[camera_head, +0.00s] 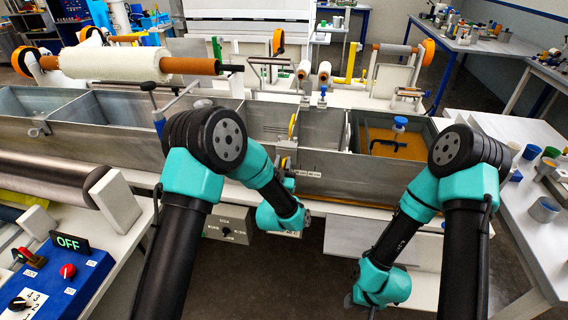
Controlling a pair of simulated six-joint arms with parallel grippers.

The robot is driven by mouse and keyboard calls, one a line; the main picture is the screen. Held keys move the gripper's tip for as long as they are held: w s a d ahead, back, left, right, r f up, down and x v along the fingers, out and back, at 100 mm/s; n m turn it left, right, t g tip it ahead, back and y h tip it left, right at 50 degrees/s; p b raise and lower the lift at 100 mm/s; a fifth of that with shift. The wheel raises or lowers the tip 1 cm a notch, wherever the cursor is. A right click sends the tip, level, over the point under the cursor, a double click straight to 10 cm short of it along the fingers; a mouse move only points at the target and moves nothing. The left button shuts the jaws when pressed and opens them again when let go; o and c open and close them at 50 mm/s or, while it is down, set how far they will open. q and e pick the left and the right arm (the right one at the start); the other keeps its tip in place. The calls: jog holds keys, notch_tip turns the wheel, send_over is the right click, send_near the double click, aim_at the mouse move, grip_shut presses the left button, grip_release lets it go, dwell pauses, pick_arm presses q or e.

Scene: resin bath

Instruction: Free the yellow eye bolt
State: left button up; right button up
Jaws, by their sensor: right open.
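A small yellow rounded piece (292,125) shows at a divider of the grey metal bath; I cannot tell whether it is the eye bolt. No other clear eye bolt shows. My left gripper (305,217) is in front of the bath's front wall, below its rim; its fingers are too small and hidden to read. My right gripper (360,304) hangs low in front of the bath, at the lower middle of the picture, open and apart from the bath.
The long bath (340,172) has several compartments; the right one holds amber resin (408,150) with a dark clamp. A fabric roll (110,64) lies above the left part. A blue control box (62,283) reads OFF. A white table (525,215) stands right.

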pick_arm(q)
grip_shut()
jog(key=shift+n+y, duration=0.3)
jog(key=shift+n, duration=0.3)
jog(key=n+y, duration=0.2)
jog(key=n, duration=0.3)
jog(key=n+g+y, duration=0.1)
jog(key=n+y, duration=0.1)
jog(key=n, duration=0.3)
jog(key=a+n+g+y, duration=0.1)
jog(key=n+y, duration=0.1)
jog(key=n, duration=0.3)
jog(key=shift+f+n+y, duration=0.3)
jog(key=shift+f+y, duration=0.05)
jog(key=shift+y, duration=0.05)
jog(key=shift+o, duration=1.1)
grip_release()
